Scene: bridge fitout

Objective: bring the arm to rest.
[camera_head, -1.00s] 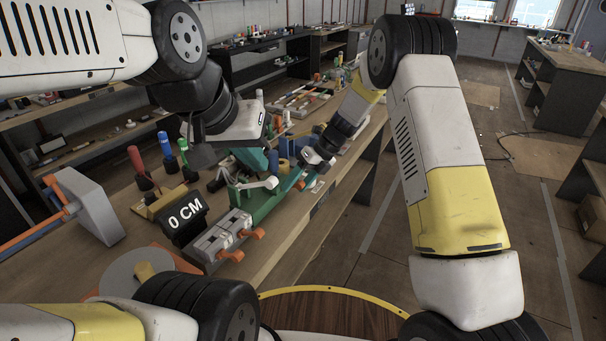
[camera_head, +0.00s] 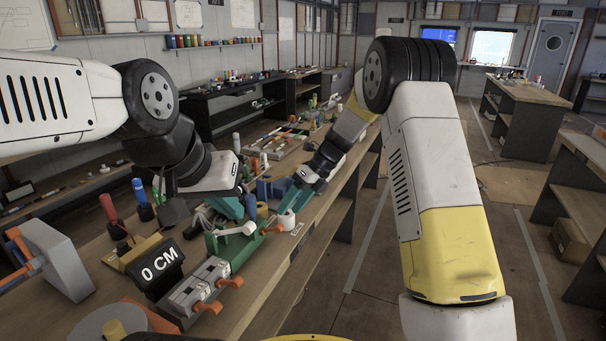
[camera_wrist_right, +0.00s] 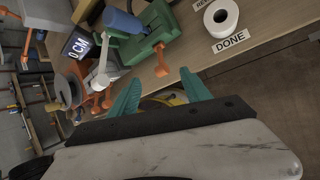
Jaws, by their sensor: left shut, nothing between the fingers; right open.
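My right gripper (camera_head: 290,197) hangs over the front edge of the workbench in the head view. Its teal fingers are apart and empty; they also show in the right wrist view (camera_wrist_right: 162,92). A white roll (camera_head: 286,220) stands on the bench just below it, by the "DONE" label (camera_wrist_right: 230,43). My left gripper (camera_head: 232,207) is further left above the bench, its teal fingers shut with nothing between them. Its tips are partly hidden among the objects behind the green fixture (camera_head: 232,245).
The bench (camera_head: 275,270) holds a "0 CM" display (camera_head: 161,268), a grey block with orange levers (camera_head: 200,288), a blue cylinder (camera_wrist_right: 124,22) and upright handled tools. The floor right of the bench is open. Another workbench (camera_head: 530,95) stands at the back right.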

